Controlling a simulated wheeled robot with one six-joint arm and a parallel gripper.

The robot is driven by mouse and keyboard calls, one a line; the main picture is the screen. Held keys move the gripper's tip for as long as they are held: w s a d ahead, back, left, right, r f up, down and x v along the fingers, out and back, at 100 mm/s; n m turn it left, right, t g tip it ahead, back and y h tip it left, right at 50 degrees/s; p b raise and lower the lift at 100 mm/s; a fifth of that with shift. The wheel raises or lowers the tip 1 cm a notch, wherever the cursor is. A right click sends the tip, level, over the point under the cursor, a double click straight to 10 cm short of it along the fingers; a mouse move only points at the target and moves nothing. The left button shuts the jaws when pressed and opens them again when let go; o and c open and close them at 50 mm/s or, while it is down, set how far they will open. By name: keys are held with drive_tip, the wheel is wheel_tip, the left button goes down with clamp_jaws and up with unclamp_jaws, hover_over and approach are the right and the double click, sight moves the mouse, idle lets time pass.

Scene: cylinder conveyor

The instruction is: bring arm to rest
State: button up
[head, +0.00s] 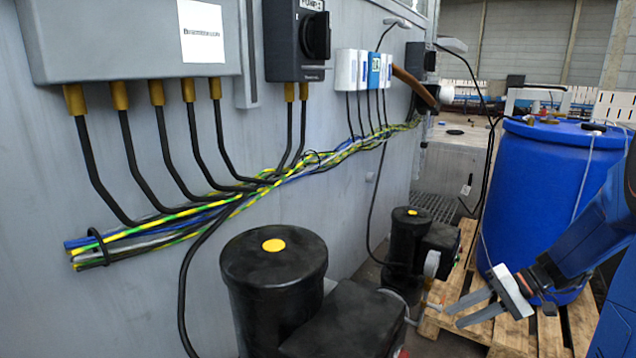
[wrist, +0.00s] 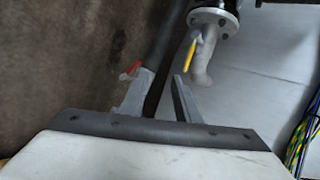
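My gripper (head: 454,317) is at the lower right of the head view, reaching in from the right edge on my blue arm. Its two grey fingers point left, with a gap between them and nothing held. It is in front of a wooden pallet and right of the black pumps. In the wrist view my gripper (wrist: 161,76) shows both fingers apart. Behind them are a dark pipe (wrist: 164,45), a red handle (wrist: 131,69) and a valve with a yellow handle (wrist: 190,57). I cannot tell how far these are from the fingertips.
A blue barrel (head: 545,190) stands on the wooden pallet (head: 560,335). Black pumps (head: 272,275) stand before a grey wall with a control box (head: 130,45) and a cable bundle (head: 240,200). Pipework near the black pump (head: 405,240) is close to the fingers.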

drive_tip(key=s+a+r+n+t+h, duration=0.1)
drive_tip(key=s+a+r+h, duration=0.1)
drive_tip(key=s, duration=0.5)
drive_tip(key=s+a+r+n+t+h, duration=0.1)
drive_tip(key=s+a+r+h, duration=0.2)
drive_tip(key=s, duration=0.4)
drive_tip(key=s+a+r+n+t+h, duration=0.1)
drive_tip(key=s+a+r+h, duration=0.1)
drive_tip(key=s+r+h, duration=0.2)
drive_tip(key=shift+s+a+h, duration=0.15)
drive_tip(key=shift+s+h, duration=0.35)
drive_tip(key=shift+s, duration=1.3)
